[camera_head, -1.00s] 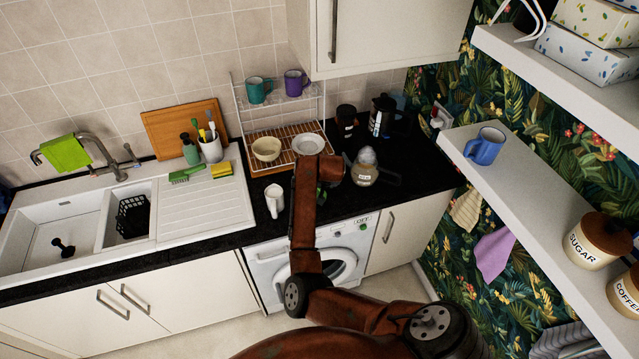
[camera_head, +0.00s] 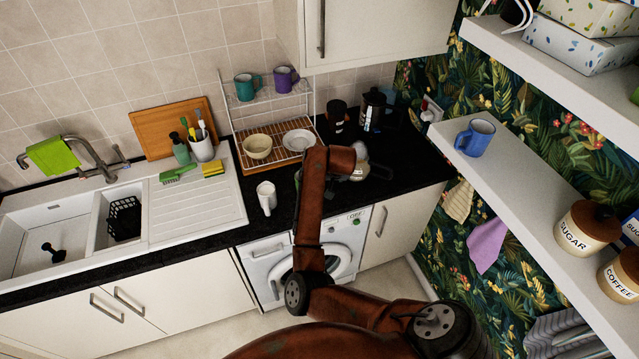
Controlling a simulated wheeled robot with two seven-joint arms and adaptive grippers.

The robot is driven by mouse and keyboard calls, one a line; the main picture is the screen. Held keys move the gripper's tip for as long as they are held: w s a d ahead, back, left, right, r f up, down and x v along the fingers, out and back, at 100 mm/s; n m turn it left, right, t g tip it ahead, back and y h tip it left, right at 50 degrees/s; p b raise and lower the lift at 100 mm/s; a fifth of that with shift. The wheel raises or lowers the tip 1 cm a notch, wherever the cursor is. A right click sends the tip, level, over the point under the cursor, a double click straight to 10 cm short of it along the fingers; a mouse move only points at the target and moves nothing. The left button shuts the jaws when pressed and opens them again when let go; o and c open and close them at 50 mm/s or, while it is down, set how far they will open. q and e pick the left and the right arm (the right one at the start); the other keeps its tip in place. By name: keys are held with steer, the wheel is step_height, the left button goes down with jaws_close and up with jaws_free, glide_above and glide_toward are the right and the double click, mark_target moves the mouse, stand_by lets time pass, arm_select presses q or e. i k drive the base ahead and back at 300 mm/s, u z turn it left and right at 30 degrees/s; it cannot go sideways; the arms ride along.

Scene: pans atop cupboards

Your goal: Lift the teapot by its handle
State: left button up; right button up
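My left gripper is not in view.
A white jug (camera_head: 266,196) stands left of the arm. A shelf (camera_head: 512,190) with a blue mug (camera_head: 475,138) juts in at the right.

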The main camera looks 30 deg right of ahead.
mark_target(363, 169)
steer(key=z, duration=0.9)
